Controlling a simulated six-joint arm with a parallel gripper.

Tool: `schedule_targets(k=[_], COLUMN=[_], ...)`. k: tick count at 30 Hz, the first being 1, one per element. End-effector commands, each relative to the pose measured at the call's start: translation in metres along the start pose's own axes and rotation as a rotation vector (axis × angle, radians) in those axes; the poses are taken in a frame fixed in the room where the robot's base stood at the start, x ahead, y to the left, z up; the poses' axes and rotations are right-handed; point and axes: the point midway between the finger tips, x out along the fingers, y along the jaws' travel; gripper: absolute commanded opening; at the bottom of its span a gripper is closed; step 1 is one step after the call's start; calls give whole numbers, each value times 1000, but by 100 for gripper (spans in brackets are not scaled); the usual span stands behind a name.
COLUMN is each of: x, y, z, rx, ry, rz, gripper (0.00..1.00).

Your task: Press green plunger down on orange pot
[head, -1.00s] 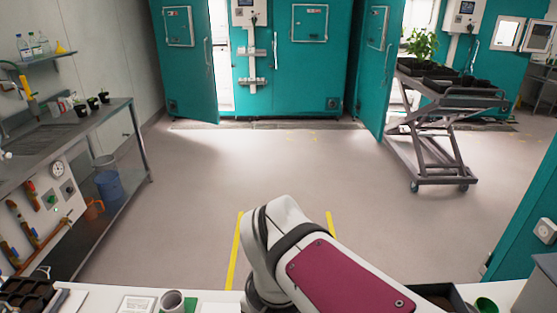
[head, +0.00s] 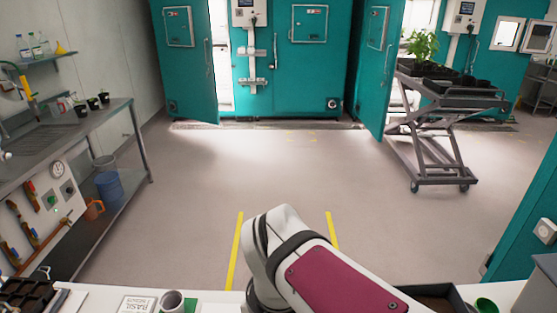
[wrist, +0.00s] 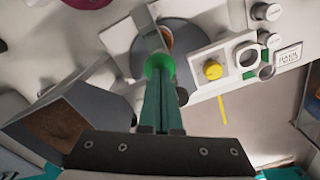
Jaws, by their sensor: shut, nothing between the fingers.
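In the wrist view, the green plunger (wrist: 160,62) shows as a round green piece just past my fingertips. A small part of the orange pot (wrist: 166,36) shows behind it, over a dark grey round base. My gripper (wrist: 160,82) is shut and empty, its fingers lined up with the plunger. Whether the fingertips touch the plunger cannot be told. The plunger's lower part and most of the pot are hidden. In the head view my own arm fills the lower middle, and neither plunger nor orange pot can be made out.
In the wrist view, a yellow knob (wrist: 212,70) sits on a pale panel right of the plunger. A soil-filled box (wrist: 60,125) lies to the left. A label card (wrist: 288,56) and several round cups are at the upper right. In the head view, a trolley (head: 445,160) stands beyond the bench.

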Motion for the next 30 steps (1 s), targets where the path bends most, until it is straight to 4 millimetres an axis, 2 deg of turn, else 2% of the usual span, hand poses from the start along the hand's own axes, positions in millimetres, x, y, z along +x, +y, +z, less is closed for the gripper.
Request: schedule_targets(k=[30], x=[32], y=[0], z=[0], rx=[0], ry=[0], rz=[1], gripper=[0])
